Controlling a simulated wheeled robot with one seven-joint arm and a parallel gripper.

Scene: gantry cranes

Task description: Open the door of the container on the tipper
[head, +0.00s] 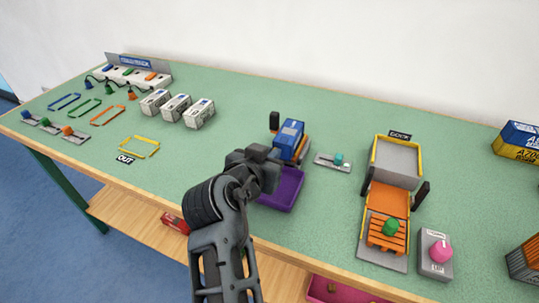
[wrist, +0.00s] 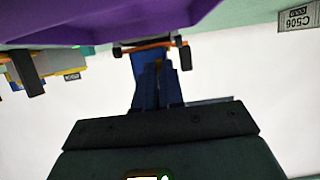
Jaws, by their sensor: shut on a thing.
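The blue container (head: 289,136) sits on the orange tipper (head: 304,150) near the table's middle. My gripper (head: 268,160) is at the container's near end, above a purple tray (head: 284,190). In the wrist view the fingers (wrist: 160,82) are close together against the blue container (wrist: 143,68), shut on what appears to be its door. The door and its handle are mostly hidden by my gripper, and I cannot tell how far the door is open. The purple tray also fills the top of the wrist view (wrist: 120,18).
A plate with a teal knob (head: 336,160) lies right of the tipper. White containers (head: 199,113) stand at left. A black post (head: 275,121) rises by the tipper's left side.

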